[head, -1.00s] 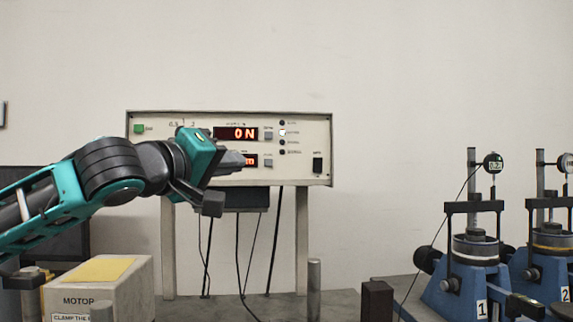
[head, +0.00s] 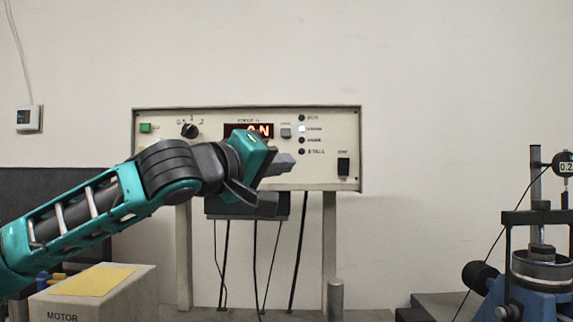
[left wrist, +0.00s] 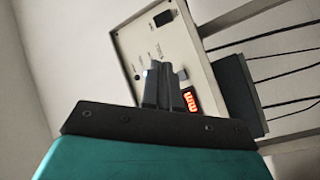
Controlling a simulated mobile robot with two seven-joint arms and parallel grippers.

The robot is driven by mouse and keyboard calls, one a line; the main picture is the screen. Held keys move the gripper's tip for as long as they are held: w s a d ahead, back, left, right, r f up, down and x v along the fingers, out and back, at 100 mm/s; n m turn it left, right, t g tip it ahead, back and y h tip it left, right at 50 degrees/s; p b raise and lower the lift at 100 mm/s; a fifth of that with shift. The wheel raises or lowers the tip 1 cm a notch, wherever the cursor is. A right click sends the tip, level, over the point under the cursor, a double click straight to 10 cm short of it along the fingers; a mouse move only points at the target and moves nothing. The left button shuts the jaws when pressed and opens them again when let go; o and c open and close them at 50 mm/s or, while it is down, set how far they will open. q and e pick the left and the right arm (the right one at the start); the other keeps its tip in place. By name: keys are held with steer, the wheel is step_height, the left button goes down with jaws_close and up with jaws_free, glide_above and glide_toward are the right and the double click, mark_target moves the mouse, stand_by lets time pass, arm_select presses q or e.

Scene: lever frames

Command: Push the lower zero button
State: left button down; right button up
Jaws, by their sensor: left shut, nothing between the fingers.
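The lower zero button (left wrist: 183,74) is a small grey button beside the lower red display (left wrist: 192,102) in the left wrist view. In the head view my left gripper (head: 282,163) hides it. The upper zero button (head: 286,132) shows just above the gripper, beside the upper display (head: 260,131) that reads ON, partly covered. My left gripper (left wrist: 170,72) is shut and empty, its fingertips in front of the panel (head: 342,122), close to the lower zero button. I cannot tell whether they touch it. My right gripper is in neither view.
A black switch (head: 343,167) sits at the panel's lower right, and a black knob (head: 190,131) at its left. A motor box (head: 92,290) stands below my left arm. A blue gauge stand (head: 540,290) is at the right. Cables hang under the panel.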

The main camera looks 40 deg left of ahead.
arm_select(q)
steer(key=w+a+p, duration=0.5)
steer(key=w, duration=0.1)
steer(key=shift+w+a, duration=0.35)
steer(key=shift+w, duration=0.05)
steer(key=shift+p, duration=0.3)
stand_by(1.6)
steer(key=shift+w+a+p, duration=0.3)
steer(key=shift+p, duration=0.05)
